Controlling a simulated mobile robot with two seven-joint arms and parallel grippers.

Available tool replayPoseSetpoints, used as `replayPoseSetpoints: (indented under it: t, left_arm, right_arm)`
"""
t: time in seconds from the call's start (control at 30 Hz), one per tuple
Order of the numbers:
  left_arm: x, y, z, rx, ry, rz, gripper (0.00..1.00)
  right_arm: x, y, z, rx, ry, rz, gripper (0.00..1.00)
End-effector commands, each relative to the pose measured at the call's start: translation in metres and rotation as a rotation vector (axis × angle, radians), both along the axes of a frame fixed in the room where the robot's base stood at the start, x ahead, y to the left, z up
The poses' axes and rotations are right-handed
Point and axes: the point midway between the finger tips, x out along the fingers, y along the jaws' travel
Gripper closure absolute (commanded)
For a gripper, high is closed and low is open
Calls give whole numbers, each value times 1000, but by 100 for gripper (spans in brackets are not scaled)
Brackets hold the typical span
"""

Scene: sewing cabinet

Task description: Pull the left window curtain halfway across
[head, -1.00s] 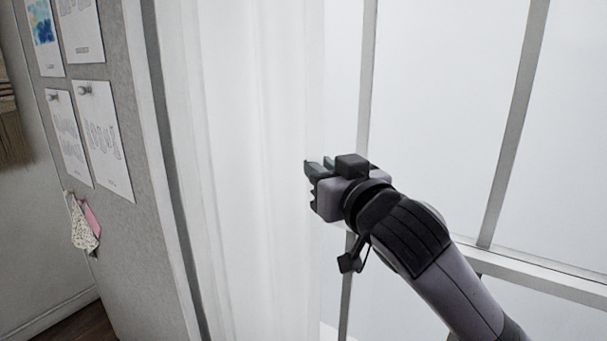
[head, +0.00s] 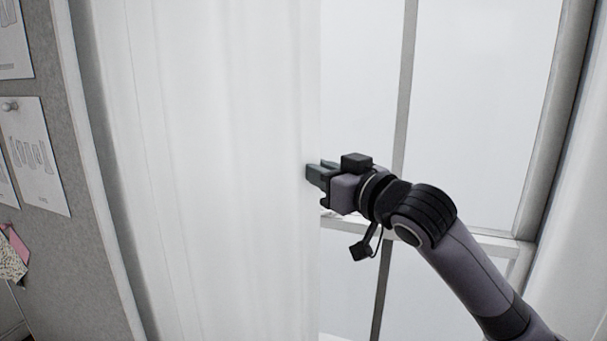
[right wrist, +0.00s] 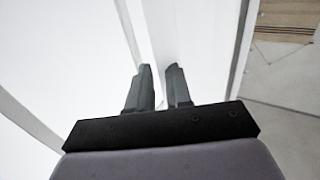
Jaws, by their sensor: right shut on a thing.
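The left curtain (head: 220,170) is a white, sheer cloth that hangs from the left window frame to about the middle of the head view. My right gripper (head: 312,172) is at the curtain's right edge and shut on it. In the right wrist view the two fingers (right wrist: 160,88) are close together, with white cloth (right wrist: 170,35) between and beyond them. The window (head: 360,100) shows bare to the right of the curtain's edge. My left gripper is not in view.
A grey pinboard (head: 75,255) with pinned papers (head: 38,155) stands left of the window. A pale window bar (head: 403,90) and a cross rail (head: 490,243) lie behind my right arm. Another white surface (head: 575,230), perhaps the right curtain, is at the far right.

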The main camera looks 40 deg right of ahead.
Motion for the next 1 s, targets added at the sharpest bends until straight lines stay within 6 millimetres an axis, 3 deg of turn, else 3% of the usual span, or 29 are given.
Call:
replayPoseSetpoints:
  t: [0.6,0.63,0.67,1.0]
  left_arm:
    - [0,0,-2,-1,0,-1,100]
    - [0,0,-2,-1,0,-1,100]
    - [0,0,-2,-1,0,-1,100]
    - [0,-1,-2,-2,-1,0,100]
  right_arm:
    - [-7,-7,0,0,-1,-1,100]
    - [-7,-8,0,0,-1,-1,71]
    - [-7,-8,0,0,-1,-1,66]
    - [-9,-7,0,0,-1,-1,66]
